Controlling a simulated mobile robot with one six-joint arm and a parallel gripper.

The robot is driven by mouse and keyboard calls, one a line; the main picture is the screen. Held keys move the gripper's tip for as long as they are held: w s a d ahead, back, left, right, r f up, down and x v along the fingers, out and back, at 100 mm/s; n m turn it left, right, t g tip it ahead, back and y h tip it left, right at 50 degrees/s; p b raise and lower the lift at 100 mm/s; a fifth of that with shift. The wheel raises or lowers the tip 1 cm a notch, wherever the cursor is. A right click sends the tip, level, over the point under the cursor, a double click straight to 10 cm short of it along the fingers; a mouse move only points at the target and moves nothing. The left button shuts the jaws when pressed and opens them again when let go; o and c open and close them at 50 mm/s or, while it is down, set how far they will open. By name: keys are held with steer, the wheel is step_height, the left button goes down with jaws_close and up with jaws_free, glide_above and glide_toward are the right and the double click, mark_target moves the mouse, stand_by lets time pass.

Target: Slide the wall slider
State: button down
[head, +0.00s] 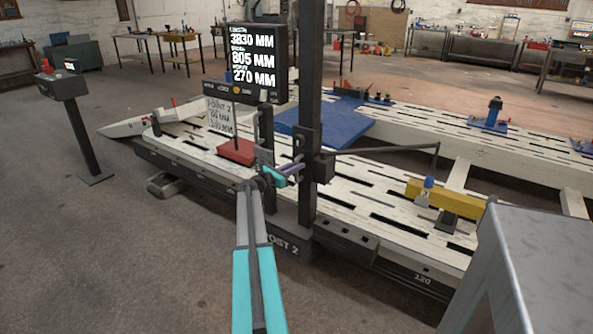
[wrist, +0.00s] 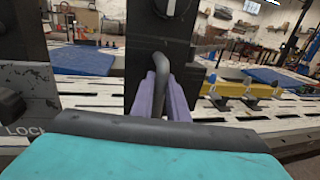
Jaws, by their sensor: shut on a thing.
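A dark slider block (head: 323,168) sits on a tall black upright post (head: 309,75) at the edge of the frame bench. I take it for the wall slider. In the wrist view the dark block (wrist: 158,45) fills the upper middle and carries a round knob (wrist: 172,6). A bent dark handle (wrist: 150,80) stands out from it towards me. My gripper (head: 297,168), with purple fingers, is at the left side of the block. In the wrist view my gripper (wrist: 164,90) is shut on the handle, one finger on each side.
A white slotted bench (head: 345,205) runs behind the post. A thin measuring arm (head: 385,150) reaches right from the slider. A display (head: 252,60) reads 3830, 805 and 270 MM. A red block (head: 236,151) and yellow beam (head: 446,199) lie on the bench. Open floor (head: 150,260) is at left.

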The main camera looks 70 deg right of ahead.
mark_target(304, 146)
step_height(304, 146, up, 8)
steer(key=p, duration=0.3)
steer(key=shift+f, duration=0.1)
steer(key=c, duration=1.7)
jaws_free()
steer(key=shift+a, duration=0.1)
steer(key=shift+b+v, duration=0.6)
steer(key=shift+v, duration=6.25)
steer(key=shift+w, duration=0.2)
